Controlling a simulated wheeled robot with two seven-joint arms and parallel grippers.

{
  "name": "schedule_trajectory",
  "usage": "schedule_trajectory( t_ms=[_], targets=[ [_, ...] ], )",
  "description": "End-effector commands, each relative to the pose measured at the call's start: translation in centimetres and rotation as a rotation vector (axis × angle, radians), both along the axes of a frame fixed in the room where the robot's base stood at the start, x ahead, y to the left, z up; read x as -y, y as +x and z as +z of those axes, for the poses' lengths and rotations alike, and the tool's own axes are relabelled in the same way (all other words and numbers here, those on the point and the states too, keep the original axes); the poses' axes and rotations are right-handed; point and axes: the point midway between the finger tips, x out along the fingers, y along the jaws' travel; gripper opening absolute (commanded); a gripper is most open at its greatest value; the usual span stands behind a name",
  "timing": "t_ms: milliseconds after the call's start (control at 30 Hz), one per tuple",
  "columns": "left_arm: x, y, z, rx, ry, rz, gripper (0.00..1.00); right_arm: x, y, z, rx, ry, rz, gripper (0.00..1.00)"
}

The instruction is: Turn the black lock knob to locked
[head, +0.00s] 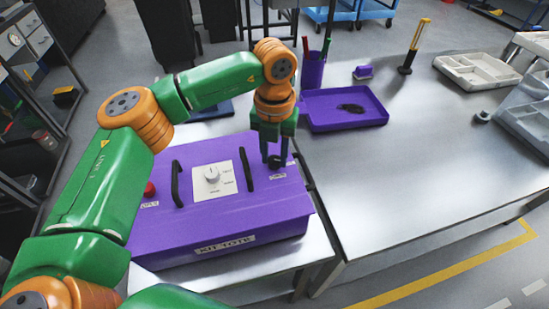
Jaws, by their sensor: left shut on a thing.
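The black lock knob (276,162) is at the right end of the housing top, by a small label. My left gripper (275,156) points down over it, shut on the knob. The fingers partly hide the knob, and I cannot read its position. My right gripper is not in view.
A purple tray (342,124) with dark bits, a purple pen cup (313,72) and a yellow-handled tool (413,50) stand behind on the steel table (400,170). Grey trays (476,73) stand at the right. The steel table's middle is clear.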

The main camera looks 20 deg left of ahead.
Motion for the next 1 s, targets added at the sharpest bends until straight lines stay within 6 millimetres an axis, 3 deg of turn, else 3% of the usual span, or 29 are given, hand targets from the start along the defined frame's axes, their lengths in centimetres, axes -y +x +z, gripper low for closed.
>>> schedule_trajectory(
  t_ms=[500, 1000],
  targets=[
    [0.0, 0.0, -0.1, 0.0, -0.001, 0.389, 0.0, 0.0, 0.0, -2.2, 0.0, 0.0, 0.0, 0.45],
    [0.0, 0.0, 0.0, -0.001, 0.0, 0.513, 0.0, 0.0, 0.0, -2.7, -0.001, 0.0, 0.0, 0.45]
  ],
)
